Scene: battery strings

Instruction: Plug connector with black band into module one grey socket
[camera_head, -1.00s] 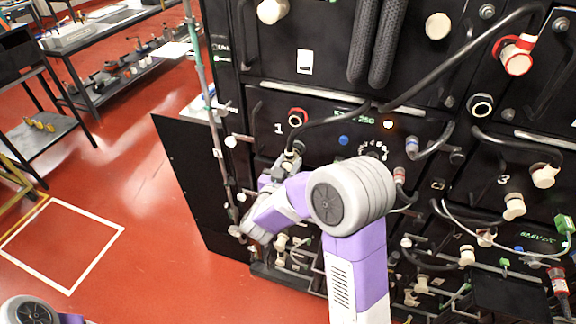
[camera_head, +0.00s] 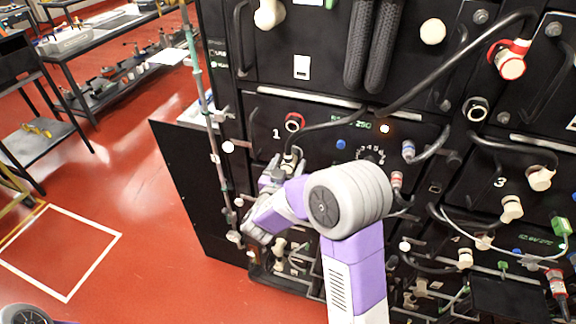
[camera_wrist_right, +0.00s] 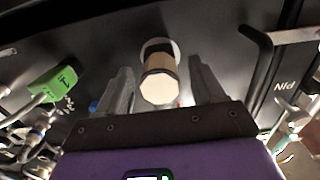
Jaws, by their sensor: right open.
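My right gripper (camera_head: 284,166) is at the lower left of module one, the black panel marked 1 (camera_head: 276,134). A cream connector (camera_head: 289,158) on a black cable shows at its fingertips. In the right wrist view my right gripper (camera_wrist_right: 163,88) is open, with one finger on each side of a pale connector (camera_wrist_right: 160,88) and gaps between. A darker brownish band and a pale round ring show behind its end; I cannot tell whether the band is black or how far it is seated. The grey socket cannot be picked out. My left gripper is not in view.
A red-ringed socket (camera_head: 294,122) sits above the gripper, and a blue round part (camera_head: 340,144) to its right. Black cables and handles cross the rack front. A green connector (camera_wrist_right: 56,84) is left in the wrist view. Red floor lies open to the left.

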